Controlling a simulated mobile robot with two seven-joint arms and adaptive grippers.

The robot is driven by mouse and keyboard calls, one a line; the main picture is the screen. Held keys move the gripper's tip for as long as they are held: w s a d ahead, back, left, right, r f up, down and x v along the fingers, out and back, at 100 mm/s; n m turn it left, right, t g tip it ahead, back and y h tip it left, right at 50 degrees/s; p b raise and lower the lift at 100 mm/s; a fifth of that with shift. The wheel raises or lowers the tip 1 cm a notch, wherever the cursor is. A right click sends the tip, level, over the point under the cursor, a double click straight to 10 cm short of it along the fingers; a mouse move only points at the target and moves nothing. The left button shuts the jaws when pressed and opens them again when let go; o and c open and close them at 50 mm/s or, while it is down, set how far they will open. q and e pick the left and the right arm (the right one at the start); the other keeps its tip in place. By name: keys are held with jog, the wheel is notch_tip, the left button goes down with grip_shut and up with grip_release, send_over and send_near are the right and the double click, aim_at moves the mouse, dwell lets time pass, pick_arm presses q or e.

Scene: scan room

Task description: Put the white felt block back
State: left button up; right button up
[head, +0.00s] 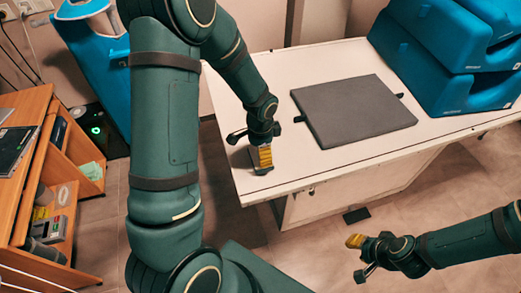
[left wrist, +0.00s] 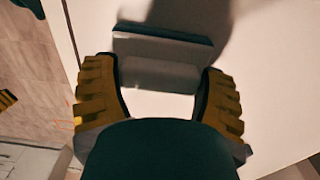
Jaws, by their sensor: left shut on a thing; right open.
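The white felt block (left wrist: 160,72) shows in the left wrist view as a pale block with a darker edge, between the two yellow-padded fingers of my left gripper. My left gripper (head: 262,158) is shut on it, pointing down at the near left corner of the white table (head: 235,180). In the head view the block is mostly hidden by the fingers. I cannot tell whether it touches the tabletop. My right gripper (head: 360,257) is open and empty, low in front of the table.
A dark grey pad (head: 352,110) with black tabs lies on the table, right of my left gripper. Blue padded blocks (head: 430,60) are stacked at the right. A wooden shelf unit (head: 45,130) stands at the left. The tabletop between pad and front edge is clear.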

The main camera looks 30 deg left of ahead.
pick_arm(q)
jog(key=o, duration=1.1)
jog(key=shift+f, duration=0.1)
jog(key=shift+o, duration=0.2)
jog(key=shift+w+r, duration=0.1)
jog(key=shift+r, duration=0.35)
notch_tip(320, 180, up, 12)
jog(key=p, duration=0.2)
jog(key=shift+f, duration=0.25)
jog(key=shift+f, duration=0.1)
